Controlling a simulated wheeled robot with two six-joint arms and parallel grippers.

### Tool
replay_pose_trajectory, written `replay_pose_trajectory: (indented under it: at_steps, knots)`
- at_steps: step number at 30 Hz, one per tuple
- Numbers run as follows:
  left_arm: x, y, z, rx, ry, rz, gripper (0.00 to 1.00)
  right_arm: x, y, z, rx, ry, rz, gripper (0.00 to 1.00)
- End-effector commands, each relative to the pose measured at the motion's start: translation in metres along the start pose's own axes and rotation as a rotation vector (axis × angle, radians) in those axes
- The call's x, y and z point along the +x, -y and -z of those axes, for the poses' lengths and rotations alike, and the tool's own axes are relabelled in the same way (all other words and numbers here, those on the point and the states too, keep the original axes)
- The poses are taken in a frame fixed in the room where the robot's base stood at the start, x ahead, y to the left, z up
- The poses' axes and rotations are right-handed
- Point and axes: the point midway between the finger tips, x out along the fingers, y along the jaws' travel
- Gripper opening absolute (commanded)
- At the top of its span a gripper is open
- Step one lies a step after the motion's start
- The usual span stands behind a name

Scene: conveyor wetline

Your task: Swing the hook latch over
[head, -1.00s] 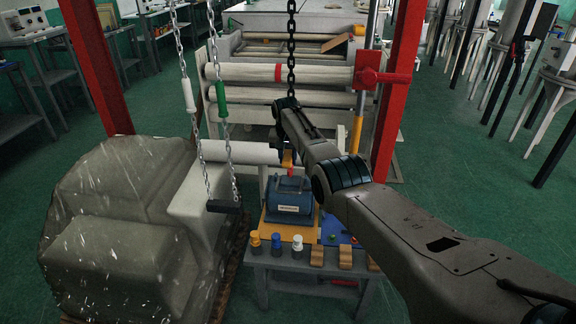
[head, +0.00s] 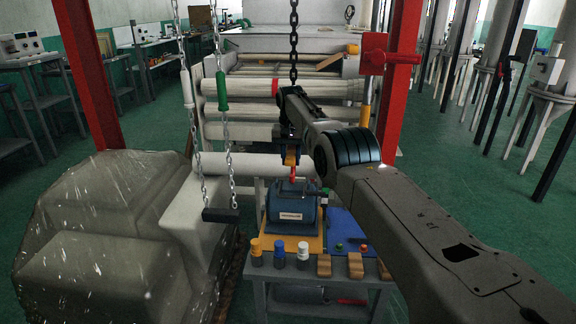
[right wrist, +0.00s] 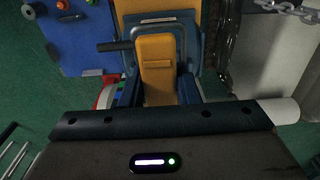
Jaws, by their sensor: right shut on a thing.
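A yellow hook block (head: 291,157) hangs on the black chain in the head view, with a small red part (head: 293,173) below it. A blue motor (head: 292,209) sits upright on a yellow plate just beneath. Whether the red part is joined to the motor's top is too small to tell. My right gripper (head: 290,140) is at the block, shut on it. The right wrist view shows a yellow-orange block (right wrist: 158,75) close ahead, between blue sides. The latch itself cannot be made out. My left gripper is not in view.
A work table (head: 325,275) carries blue and white knobs, tan blocks and a blue panel (head: 345,226). Two chains with a black bar (head: 220,215) hang to the left, beside a wrapped grey bulk (head: 100,235). Red posts (head: 398,100) and rollers stand behind.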

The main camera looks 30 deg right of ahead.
Motion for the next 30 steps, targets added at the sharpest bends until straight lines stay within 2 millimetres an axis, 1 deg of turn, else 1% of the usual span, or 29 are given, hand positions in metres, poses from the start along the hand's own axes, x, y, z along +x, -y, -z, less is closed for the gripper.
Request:
replay_pose_trajectory:
  at_steps: [1,7,17,18,21,30]
  knots:
    - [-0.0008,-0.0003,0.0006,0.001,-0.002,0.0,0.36,0.0023,-0.0008,-0.0002,0.0,0.003,0.001,0.0]
    - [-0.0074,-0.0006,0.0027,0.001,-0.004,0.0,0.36,0.0002,-0.0021,-0.0002,-0.001,0.006,0.003,0.0]
    - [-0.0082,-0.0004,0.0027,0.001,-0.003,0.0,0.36,-0.0004,-0.0021,-0.0002,-0.001,0.006,0.003,0.0]
    - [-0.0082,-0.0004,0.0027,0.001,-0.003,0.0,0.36,-0.0005,-0.0021,-0.0002,-0.001,0.005,0.003,0.35]
    - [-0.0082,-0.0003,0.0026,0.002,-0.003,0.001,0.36,-0.0005,-0.0021,-0.0001,-0.001,0.005,0.003,0.51]
    - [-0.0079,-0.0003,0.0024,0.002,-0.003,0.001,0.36,-0.0026,-0.002,0.0001,-0.001,0.004,0.003,0.51]
